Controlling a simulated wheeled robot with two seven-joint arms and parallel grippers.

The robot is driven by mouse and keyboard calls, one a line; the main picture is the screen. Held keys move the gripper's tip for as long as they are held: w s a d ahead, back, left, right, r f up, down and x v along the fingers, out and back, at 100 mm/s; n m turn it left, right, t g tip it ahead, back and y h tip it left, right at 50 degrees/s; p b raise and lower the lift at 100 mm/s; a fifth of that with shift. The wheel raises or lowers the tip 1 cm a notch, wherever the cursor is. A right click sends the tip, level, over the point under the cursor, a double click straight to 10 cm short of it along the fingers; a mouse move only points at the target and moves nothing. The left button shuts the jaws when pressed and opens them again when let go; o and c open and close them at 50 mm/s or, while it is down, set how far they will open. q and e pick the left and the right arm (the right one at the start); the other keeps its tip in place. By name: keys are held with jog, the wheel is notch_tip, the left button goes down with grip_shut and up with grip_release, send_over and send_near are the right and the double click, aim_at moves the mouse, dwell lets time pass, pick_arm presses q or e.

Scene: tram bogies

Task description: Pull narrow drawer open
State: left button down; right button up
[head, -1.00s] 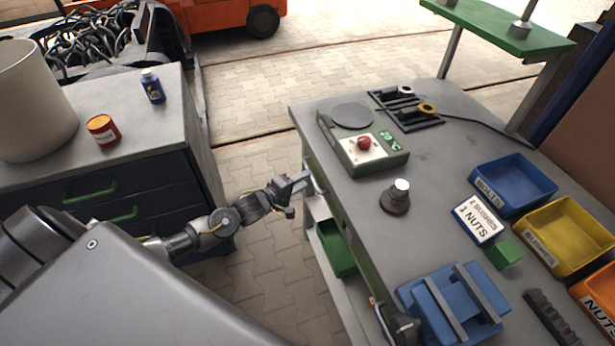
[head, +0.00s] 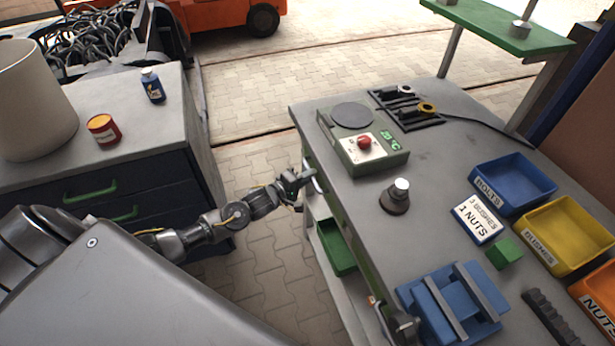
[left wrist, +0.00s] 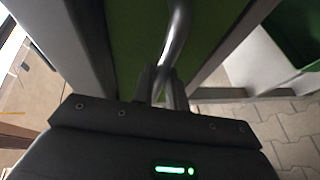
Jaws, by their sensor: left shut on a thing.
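The narrow drawer has a green front (left wrist: 208,25), seen close up in the left wrist view. A curved metal bar handle (left wrist: 177,38) stands out from it. My left gripper (left wrist: 164,88) is shut on this handle, with its fingers on either side of the bar. In the head view my left gripper (head: 306,183) is at the left side of the grey workbench (head: 440,160), just below the top's edge. The drawer front is mostly hidden there by the bench top and the gripper. I cannot see the drawer standing out from the bench. My right gripper is not in view.
A green bin (head: 338,248) sits low under the bench. On top are a control box (head: 372,165), a blue fixture (head: 452,305) and blue and yellow bins (head: 512,186). A dark drawer cabinet (head: 140,175) stands left; paved floor (head: 270,250) lies between.

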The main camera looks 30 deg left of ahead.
pick_arm(q)
jog(key=s+a+p, duration=0.7)
jog(key=s+a, duration=0.6)
jog(key=s, duration=0.2)
jog(key=shift+s+a, duration=0.3)
jog(key=shift+a, duration=0.1)
jog(key=c, duration=1.4)
grip_release()
jog(key=b+v, duration=0.1)
jog(key=v, duration=0.9)
jog(key=shift+s, duration=0.35)
jog(key=shift+a+r, duration=0.1)
